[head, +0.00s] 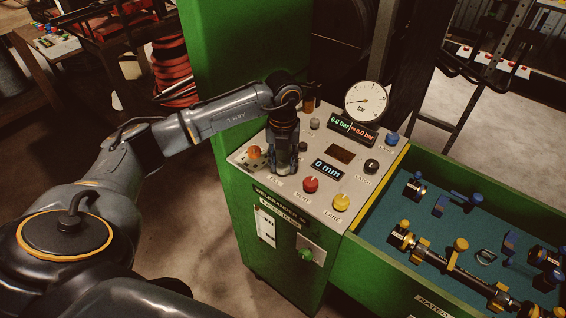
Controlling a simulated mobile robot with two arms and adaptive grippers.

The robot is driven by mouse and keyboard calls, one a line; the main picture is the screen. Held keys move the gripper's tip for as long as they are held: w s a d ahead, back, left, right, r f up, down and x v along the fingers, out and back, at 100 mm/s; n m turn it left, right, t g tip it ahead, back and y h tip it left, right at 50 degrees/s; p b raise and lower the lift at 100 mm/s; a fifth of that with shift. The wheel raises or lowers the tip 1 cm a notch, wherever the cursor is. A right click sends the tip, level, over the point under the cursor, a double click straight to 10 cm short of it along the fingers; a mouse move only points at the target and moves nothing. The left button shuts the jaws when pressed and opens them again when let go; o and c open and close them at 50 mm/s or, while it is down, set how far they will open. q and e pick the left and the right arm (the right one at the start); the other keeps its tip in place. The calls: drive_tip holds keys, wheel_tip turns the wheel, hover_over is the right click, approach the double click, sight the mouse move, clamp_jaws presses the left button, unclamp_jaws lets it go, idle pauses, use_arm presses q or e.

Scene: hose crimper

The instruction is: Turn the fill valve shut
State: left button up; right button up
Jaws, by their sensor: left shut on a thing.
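The green machine's sloped control panel (320,213) stands in the middle of the head view. My left arm reaches in from the left, and my left gripper (283,168) points down onto the panel's left part, just above the label that seems to read FILL. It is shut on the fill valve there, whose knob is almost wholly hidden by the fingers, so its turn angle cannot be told. The round pressure gauge (366,101) stands behind the panel, and the display (354,130) beside it reads 0.0 bar twice. My right gripper is not in view.
Close to my left gripper are a red knob (310,184), a yellow knob (341,201) and an orange-red button (254,152). A black knob (371,165) and a blue knob (391,138) sit farther right. A green tray (385,270) with several fittings adjoins the panel.

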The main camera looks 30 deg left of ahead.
sight(283, 164)
use_arm(q)
drive_tip(key=shift+n, duration=0.9)
drive_tip(key=o, duration=1.2)
drive_tip(key=shift+c, duration=0.2)
wheel_tip(283, 164, up, 12)
